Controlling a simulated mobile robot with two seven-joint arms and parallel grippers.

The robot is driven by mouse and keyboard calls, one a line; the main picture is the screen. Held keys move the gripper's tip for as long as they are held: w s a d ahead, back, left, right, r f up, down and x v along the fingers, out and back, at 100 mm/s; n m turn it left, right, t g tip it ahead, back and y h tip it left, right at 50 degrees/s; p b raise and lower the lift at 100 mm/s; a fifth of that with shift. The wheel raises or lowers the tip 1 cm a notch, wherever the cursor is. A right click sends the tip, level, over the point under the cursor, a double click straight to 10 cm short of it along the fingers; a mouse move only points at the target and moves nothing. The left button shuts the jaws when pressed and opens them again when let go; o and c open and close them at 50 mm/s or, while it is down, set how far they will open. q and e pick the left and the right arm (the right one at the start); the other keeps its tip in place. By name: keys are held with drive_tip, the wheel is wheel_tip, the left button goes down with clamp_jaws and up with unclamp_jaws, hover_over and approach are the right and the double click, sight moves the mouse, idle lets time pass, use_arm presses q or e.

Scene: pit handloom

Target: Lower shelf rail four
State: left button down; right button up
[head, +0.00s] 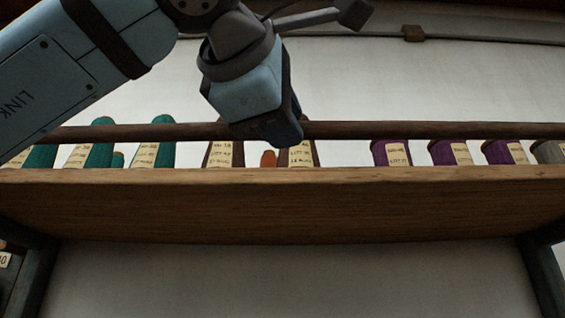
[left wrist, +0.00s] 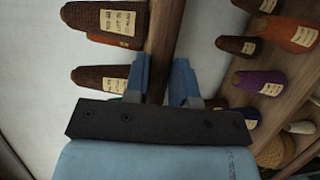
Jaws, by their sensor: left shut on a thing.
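The shelf rail (head: 430,130) is a dark wooden rod running across the head view, level and just above the front edge of the shelf board, in front of the thread cones. My left gripper (head: 285,130) comes down from above and is shut on the rail near the middle of its length. In the left wrist view, the rail (left wrist: 166,35) runs up between the two blue fingers of the left gripper (left wrist: 163,85). The fingers hide part of the rail. My right gripper is in neither view.
The wooden shelf board (head: 280,205) carries teal cones (head: 153,145), brown cones (head: 220,155) and purple cones (head: 390,153), close behind the rail. The left wrist view shows another shelf with an orange cone (left wrist: 288,35) and a rope coil (left wrist: 272,152). A pale wall (head: 450,80) stands behind.

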use_arm(q)
drive_tip(key=shift+f+b, duration=0.35)
drive_tip(key=shift+f, duration=0.15)
drive_tip(key=shift+w+d+f, duration=0.1)
drive_tip(key=shift+d+f, duration=0.1)
drive_tip(key=shift+f, duration=0.15)
drive_tip(key=c, duration=0.9)
unclamp_jaws()
drive_tip(key=shift+a, duration=0.2)
drive_tip(key=shift+c, duration=0.2)
drive_tip(key=shift+w+r, duration=0.1)
drive_tip(key=shift+r, duration=0.05)
drive_tip(key=shift+d, duration=0.1)
drive_tip(key=v, duration=1.3)
drive_tip(key=shift+s, duration=0.35)
